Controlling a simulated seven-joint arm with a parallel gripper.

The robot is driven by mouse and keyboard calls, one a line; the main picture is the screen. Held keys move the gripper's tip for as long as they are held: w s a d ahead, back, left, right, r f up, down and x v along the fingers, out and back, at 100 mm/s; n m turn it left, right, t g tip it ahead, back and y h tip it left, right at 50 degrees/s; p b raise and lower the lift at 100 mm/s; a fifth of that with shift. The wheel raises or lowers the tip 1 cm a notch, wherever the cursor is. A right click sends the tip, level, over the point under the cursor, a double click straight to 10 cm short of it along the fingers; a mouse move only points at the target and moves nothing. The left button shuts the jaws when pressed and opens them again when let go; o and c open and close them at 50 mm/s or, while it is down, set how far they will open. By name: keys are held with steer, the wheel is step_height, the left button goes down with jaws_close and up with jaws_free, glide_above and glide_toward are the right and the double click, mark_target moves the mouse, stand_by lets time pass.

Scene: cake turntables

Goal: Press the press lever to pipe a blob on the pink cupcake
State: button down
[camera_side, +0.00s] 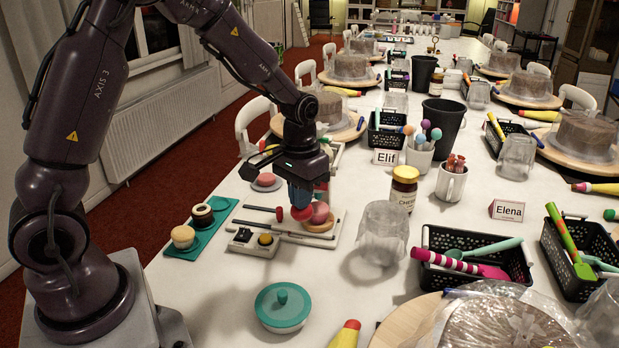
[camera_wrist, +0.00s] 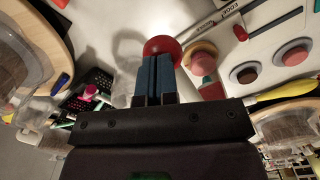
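My gripper (camera_side: 299,206) points down with its blue fingers together, and its tips are at the red ball knob (camera_side: 301,214) of the press lever. In the wrist view the shut fingers (camera_wrist: 158,62) meet or overlap the knob (camera_wrist: 162,45); whether they press on it I cannot tell. A pink-topped cupcake (camera_side: 320,212) sits on a tan round base right beside the knob, and it also shows in the wrist view (camera_wrist: 203,64). Another pink-topped round item (camera_side: 266,180) sits farther back on a pale plate. The piping outlet is hidden behind my gripper.
A white control box (camera_side: 254,241) with dark rods stands in front of the press. A teal lidded dish (camera_side: 283,305), clear glass (camera_side: 384,232) and cherry jar (camera_side: 404,187) stand nearby.

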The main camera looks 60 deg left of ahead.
steer(key=shift+s+d+f, duration=0.1)
steer(key=shift+s+f, duration=0.05)
steer(key=shift+f, duration=0.9)
steer(key=shift+r, duration=0.1)
stand_by(1.3)
stand_by(3.8)
step_height(320, 180, up, 9)
stand_by(0.5)
steer(key=s+d+r+m+t, duration=0.1)
steer(key=s+d+r+t, duration=0.1)
steer(key=s+r, duration=0.3)
steer(key=s+d+r+m+t, duration=0.2)
steer(key=s+d+r+t, duration=0.1)
steer(key=s, duration=0.9)
step_height(320, 180, up, 2)
steer(key=shift+s+d+r+t, duration=0.25)
steer(key=shift+d+t, duration=0.05)
steer(key=shift+d, duration=0.2)
